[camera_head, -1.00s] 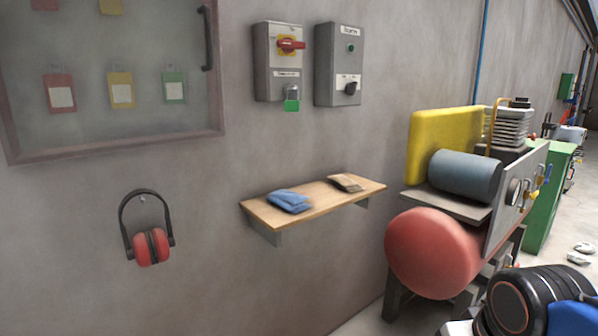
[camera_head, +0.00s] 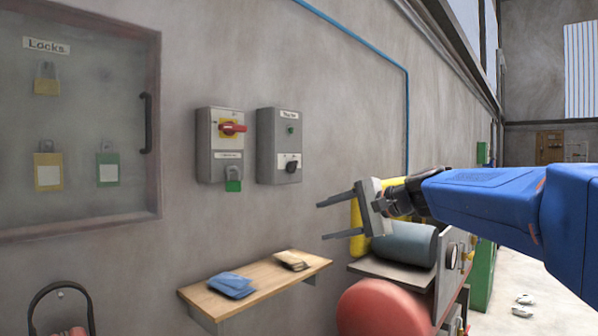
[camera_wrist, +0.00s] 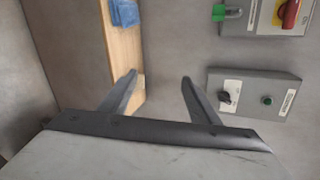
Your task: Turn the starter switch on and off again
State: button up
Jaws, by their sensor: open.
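The starter box (camera_head: 279,146) is a grey wall box with a label at the top, a small green light or button and a black rotary knob (camera_head: 292,165) below it. In the wrist view the starter box (camera_wrist: 254,94) appears turned sideways, with its black knob (camera_wrist: 225,97) right of my fingers. My gripper (camera_head: 320,222) is open and empty. In the head view it is to the right of and below the starter box, apart from it. In the wrist view my gripper (camera_wrist: 158,80) has its two fingers spread. The exact angle of the knob is too small to tell.
An isolator box (camera_head: 219,145) with a red handle and green-tagged padlock hangs left of the starter. A wooden shelf (camera_head: 255,285) with a blue cloth juts out below. A compressor with a red tank (camera_head: 385,310) stands at lower right. A glass-fronted lock cabinet (camera_head: 75,120) is at left.

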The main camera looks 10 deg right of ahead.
jog(key=w+d+r+m+t+y, duration=0.2)
jog(key=w+d+r+m+t, duration=0.2)
jog(key=w+d+r, duration=0.5)
send_near(296, 168)
jog(key=x, duration=0.8)
jog(key=shift+w+a, duration=0.2)
jog(key=shift+w, duration=0.1)
jog(key=c, duration=1.1)
